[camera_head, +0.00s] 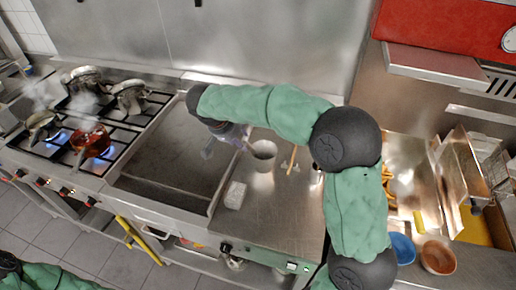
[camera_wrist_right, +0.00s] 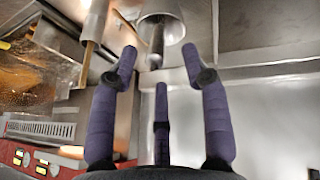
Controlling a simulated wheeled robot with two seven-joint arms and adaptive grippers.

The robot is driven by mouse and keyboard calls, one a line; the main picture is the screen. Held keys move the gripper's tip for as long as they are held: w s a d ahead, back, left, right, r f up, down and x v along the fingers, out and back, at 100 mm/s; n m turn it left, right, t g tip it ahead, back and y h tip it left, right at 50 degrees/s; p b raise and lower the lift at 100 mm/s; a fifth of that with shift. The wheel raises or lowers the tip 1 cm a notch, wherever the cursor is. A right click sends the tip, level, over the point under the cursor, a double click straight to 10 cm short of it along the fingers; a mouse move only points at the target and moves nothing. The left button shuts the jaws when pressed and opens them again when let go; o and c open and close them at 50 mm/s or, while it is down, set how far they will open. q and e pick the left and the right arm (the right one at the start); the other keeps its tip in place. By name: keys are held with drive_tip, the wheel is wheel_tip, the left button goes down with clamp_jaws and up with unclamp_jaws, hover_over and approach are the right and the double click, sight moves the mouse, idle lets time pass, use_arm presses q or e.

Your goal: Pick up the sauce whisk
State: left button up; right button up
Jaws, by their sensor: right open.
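A grey metal cup (camera_head: 263,150) stands on the steel counter, with a handle (camera_head: 249,147) sticking out of it toward my right gripper. I take this handle to be the sauce whisk's; its head is hidden in the cup. In the wrist view the cup (camera_wrist_right: 172,14) is at the top, and the dark handle (camera_wrist_right: 157,46) points down between my fingertips. My right gripper (camera_head: 228,142) is open just left of the cup, its purple fingers (camera_wrist_right: 159,66) spread around the handle's end without visible contact. My left gripper is not in view; only part of my left arm shows at bottom left.
A wooden-handled tool (camera_head: 291,160) stands right of the cup and also shows in the wrist view (camera_wrist_right: 88,55). A pale block (camera_head: 235,195) lies on the counter. A lit stove with a steaming red pot (camera_head: 92,143) is at left. A blue bowl (camera_head: 402,249) and a brown bowl (camera_head: 437,258) are at right.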

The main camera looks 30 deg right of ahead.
sight(249, 148)
drive_tip(key=shift+d+b+x, duration=0.15)
drive_tip(key=shift+b+x, duration=0.15)
drive_tip(key=shift+x, duration=1.85)
drive_tip(key=shift+d+b+x, duration=0.15)
drive_tip(key=shift+b+x, duration=0.1)
drive_tip(key=shift+x, duration=1.9)
drive_tip(key=shift+r, duration=0.15)
clamp_jaws()
